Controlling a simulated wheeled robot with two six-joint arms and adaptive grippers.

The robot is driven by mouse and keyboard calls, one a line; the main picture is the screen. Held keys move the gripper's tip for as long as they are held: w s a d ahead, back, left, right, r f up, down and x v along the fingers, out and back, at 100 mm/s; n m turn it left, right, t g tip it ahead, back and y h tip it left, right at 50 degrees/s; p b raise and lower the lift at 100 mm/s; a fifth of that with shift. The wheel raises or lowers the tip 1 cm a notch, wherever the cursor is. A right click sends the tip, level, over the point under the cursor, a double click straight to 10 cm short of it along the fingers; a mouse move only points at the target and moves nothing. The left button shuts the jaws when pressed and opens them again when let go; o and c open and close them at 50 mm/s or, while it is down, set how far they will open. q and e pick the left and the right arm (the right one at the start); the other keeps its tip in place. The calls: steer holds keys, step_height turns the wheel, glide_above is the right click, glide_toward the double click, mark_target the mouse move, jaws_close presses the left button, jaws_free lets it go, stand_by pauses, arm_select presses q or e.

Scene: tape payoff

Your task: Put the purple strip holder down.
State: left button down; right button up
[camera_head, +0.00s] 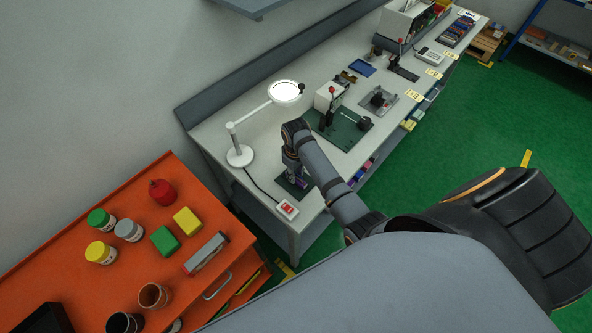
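My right gripper (294,178) reaches down from its wrist over a small dark green mat (283,185) at the near end of the long grey bench. A small patch of purple, which looks like the purple strip holder (301,184), shows at its fingertips, low over or on the mat. Most of the holder is hidden by the gripper. It is too small to tell whether the fingers are closed on it or whether it touches the mat. My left gripper is not in view.
Beside the mat on the bench (215,130) are a white magnifier lamp (239,156) and a red switch box (287,208). A larger green plate with a lever press (340,130) stands beyond. An orange cart (60,225) with jars and blocks stands at the left.

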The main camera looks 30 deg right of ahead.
steer(key=shift+r, duration=0.1)
step_height(320, 180, up, 8)
steer(key=shift+r+b, duration=0.1)
steer(key=shift+b, duration=0.7)
steer(key=shift+r+p, duration=0.35)
steer(key=shift+r, duration=1.6)
